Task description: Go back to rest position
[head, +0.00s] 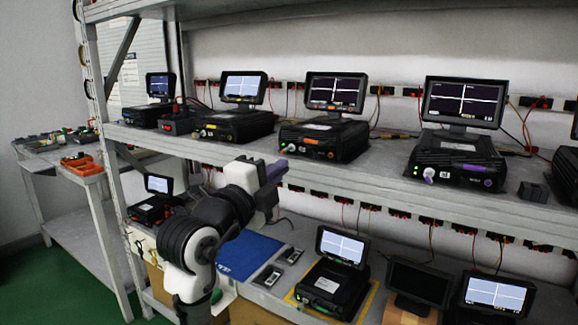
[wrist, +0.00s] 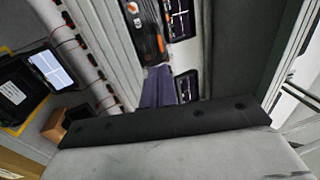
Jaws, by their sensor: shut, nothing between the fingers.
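My gripper (head: 276,170) is raised in front of the shelving, at about the height of the upper shelf's front edge, with its purple fingers pointing up and right. The fingers are shut and empty. They also show in the wrist view (wrist: 168,86), beyond the dark edge of my wrist. In the head view the gripper is apart from the black units and overlaps the shelf edge. My arm hides part of the lower shelf behind it.
The upper shelf (head: 385,168) holds several black units with small screens (head: 463,102). The lower shelf has a blue mat (head: 250,256), a unit on a yellow-edged area (head: 330,287) and more screens. A side table (head: 60,165) with orange trays stands left. Green floor is clear there.

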